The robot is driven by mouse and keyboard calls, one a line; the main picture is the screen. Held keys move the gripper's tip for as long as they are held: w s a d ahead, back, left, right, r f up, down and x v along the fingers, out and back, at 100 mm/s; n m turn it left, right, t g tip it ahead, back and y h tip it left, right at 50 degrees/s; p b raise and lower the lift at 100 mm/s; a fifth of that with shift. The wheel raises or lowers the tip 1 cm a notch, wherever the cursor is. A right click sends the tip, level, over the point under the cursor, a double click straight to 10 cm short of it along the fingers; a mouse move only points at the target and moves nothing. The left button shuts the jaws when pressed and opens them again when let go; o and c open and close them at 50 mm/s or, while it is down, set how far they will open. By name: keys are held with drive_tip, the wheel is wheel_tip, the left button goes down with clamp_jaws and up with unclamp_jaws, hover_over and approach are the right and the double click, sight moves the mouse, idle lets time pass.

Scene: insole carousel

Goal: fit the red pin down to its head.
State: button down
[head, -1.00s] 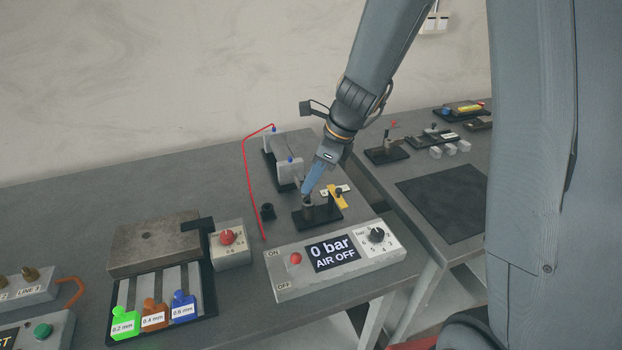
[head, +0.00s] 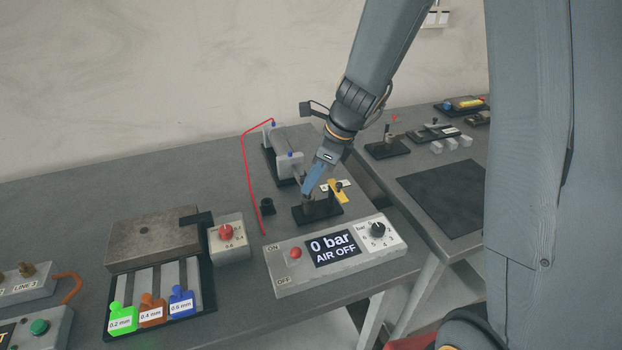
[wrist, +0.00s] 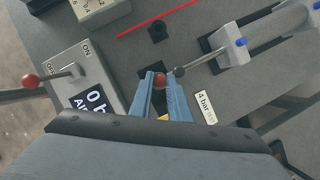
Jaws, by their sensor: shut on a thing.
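My gripper (wrist: 160,82) is shut on a red round head (wrist: 160,81), which I take to be the red pin; it shows between the fingertips in the wrist view. The shank below the head is hidden. In the head view my gripper (head: 306,193) is low over a small black stand (head: 324,211), and its fingers cover the middle of the stand. The red head is not visible there. I cannot tell how deep the pin sits.
A dark ball-ended rod (wrist: 180,72) from the air cylinder lies close beside the right fingertip. A yellow bracket (head: 341,194) stands just behind the stand. The control box (head: 335,255) reading 0 bar, AIR OFF is in front. A black cup (head: 267,206) stands to the left.

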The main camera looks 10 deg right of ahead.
drive_tip(key=shift+r, duration=0.15)
drive_tip(key=shift+r+p, duration=0.5)
drive_tip(key=shift+p, duration=0.25)
drive_tip(key=shift+r, duration=0.2)
drive_tip(key=shift+p, duration=0.85)
idle(1.0)
drive_tip(key=shift+f+b, duration=1.15)
drive_tip(key=shift+f, duration=0.55)
drive_tip(key=c, duration=1.6)
unclamp_jaws()
drive_tip(key=shift+r, duration=0.15)
